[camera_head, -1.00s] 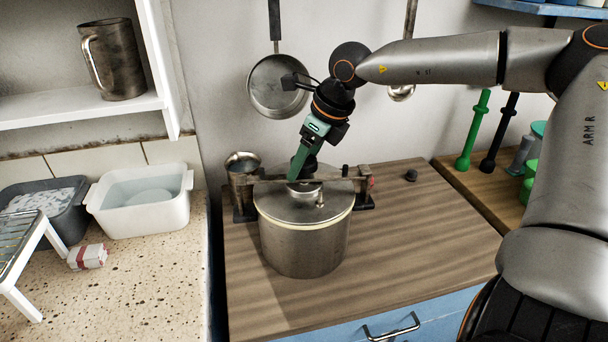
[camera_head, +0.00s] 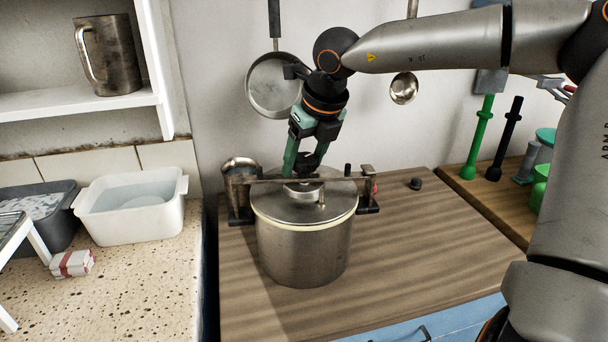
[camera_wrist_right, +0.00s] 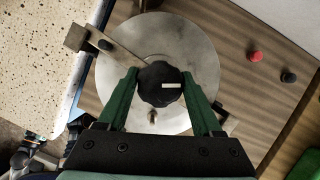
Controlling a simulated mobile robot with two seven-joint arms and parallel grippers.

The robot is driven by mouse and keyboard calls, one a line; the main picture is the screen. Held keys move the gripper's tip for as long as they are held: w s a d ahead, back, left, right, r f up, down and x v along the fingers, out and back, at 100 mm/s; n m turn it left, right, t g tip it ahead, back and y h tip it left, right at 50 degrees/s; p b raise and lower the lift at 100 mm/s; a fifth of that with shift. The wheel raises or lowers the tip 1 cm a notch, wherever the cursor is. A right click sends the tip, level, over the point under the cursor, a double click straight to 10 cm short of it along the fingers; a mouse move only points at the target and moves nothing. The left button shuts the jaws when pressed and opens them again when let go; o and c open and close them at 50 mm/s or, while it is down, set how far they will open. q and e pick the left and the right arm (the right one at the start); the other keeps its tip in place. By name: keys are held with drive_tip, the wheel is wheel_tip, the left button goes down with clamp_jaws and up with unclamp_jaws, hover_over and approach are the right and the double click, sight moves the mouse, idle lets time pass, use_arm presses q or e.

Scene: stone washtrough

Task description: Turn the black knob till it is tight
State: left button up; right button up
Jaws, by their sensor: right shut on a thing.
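The black knob (camera_wrist_right: 160,84), lobed with a white mark pointing right in the wrist view, sits over the middle of the pot's lid. My right gripper (camera_wrist_right: 162,76) is shut on it, with one green finger on each side. In the head view the right gripper (camera_head: 301,172) points down at the lid's centre, and its fingers mostly hide the knob. The steel pot (camera_head: 304,245) stands on the wooden counter. A flat metal bar (camera_wrist_right: 118,45) crosses the lid beneath the knob. My left gripper is not in view.
A metal cup (camera_head: 240,180) stands at the bar's left end. A pan (camera_head: 273,88) and ladle (camera_head: 404,88) hang behind. A white basin (camera_head: 133,215) stands left.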

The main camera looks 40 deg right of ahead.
drive_tip(key=shift+f+m+h+b, duration=0.15)
drive_tip(key=shift+m+h+b, duration=0.15)
drive_tip(key=shift+m+b, duration=0.2)
drive_tip(key=shift+m+h+b, duration=0.3)
drive_tip(key=shift+m+b, duration=0.5)
drive_tip(key=shift+m, duration=0.4)
drive_tip(key=shift+g, duration=0.3)
drive_tip(key=shift+m+b, duration=0.3)
drive_tip(key=shift+m+h, duration=0.3)
drive_tip(key=shift+b, duration=0.3)
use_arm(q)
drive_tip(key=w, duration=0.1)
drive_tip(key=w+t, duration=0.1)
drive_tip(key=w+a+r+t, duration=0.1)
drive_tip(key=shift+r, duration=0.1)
